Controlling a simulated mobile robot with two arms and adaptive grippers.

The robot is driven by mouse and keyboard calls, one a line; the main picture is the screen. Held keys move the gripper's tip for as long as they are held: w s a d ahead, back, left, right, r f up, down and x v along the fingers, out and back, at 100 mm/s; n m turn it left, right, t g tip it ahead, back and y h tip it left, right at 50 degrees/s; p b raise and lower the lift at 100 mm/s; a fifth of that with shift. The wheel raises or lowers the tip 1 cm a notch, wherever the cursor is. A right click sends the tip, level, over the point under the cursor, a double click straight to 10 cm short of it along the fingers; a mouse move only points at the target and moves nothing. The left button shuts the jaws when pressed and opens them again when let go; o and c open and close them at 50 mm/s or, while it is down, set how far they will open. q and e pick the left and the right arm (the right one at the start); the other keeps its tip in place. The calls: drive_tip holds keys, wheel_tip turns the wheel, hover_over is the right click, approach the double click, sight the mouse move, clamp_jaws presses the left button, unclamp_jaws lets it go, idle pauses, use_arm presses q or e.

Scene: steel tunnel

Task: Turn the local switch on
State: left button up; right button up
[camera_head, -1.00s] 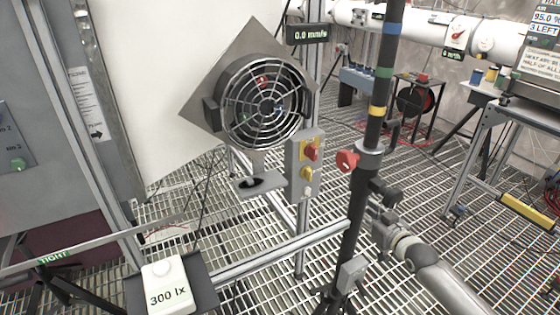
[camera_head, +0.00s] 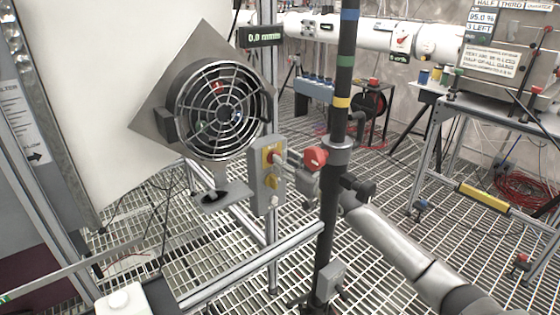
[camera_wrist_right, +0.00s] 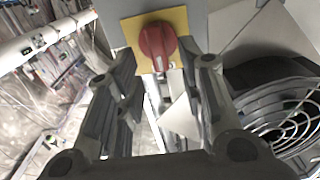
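The local switch appears to be the red rotary knob (camera_head: 276,156) on a yellow plate, high on a grey box (camera_head: 264,205) on a post beside the fan. In the right wrist view the red knob (camera_wrist_right: 158,42) faces me, with the yellow plate (camera_wrist_right: 184,20) behind it. My right gripper (camera_head: 290,165) is close in front of the switch, partly hidden behind the black pole. In the wrist view my right gripper (camera_wrist_right: 166,65) is open, with a finger on each side below the knob. I cannot tell whether they touch it. My left gripper is not in view.
A caged fan (camera_head: 220,110) is left of the box. A metal rail (camera_head: 245,268) crosses low in front.

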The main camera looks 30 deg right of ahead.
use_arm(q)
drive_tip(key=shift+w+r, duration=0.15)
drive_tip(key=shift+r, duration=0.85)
use_arm(e)
drive_tip(key=shift+w+a, duration=0.1)
drive_tip(key=shift+w, duration=1.5)
clamp_jaws()
